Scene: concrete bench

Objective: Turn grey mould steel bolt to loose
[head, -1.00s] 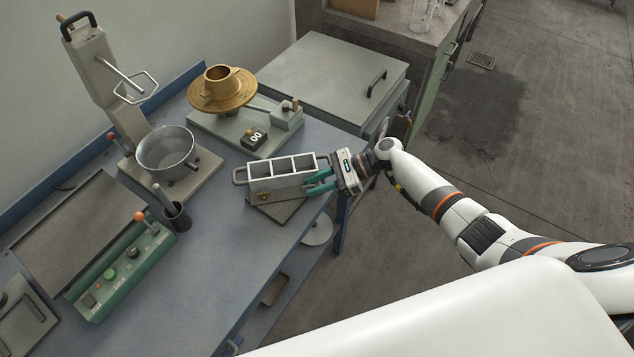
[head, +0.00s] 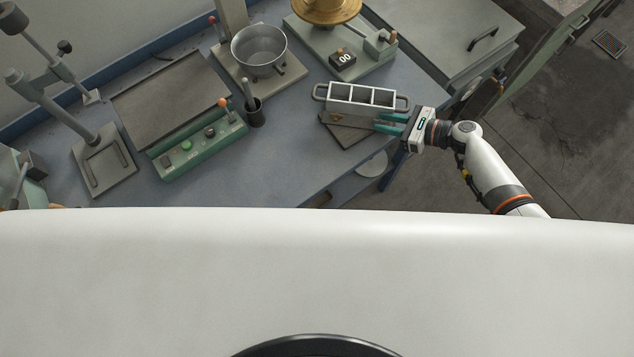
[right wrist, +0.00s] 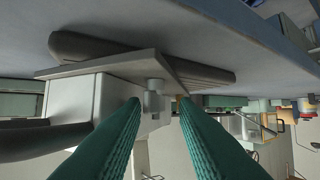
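The grey three-compartment mould (head: 362,108) with end handles sits on a dark board (head: 350,136) near the bench's right edge. A brass-coloured fitting (head: 337,117) shows low on its front left. My right gripper (head: 377,123) is at the mould's right front end, its green fingers pointing left and parted. In the right wrist view, the steel bolt (right wrist: 153,100) stands out from the mould's end, under a flat plate. It appears in the gap between the open fingertips (right wrist: 160,103); I cannot tell whether they touch it. My left gripper is out of view.
A green control box (head: 200,148), black cup (head: 255,115), metal bowl (head: 260,50) and black number block (head: 342,60) stand left of and behind the mould. A grey stand (head: 103,165) is at left. Bench space in front of the mould is clear.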

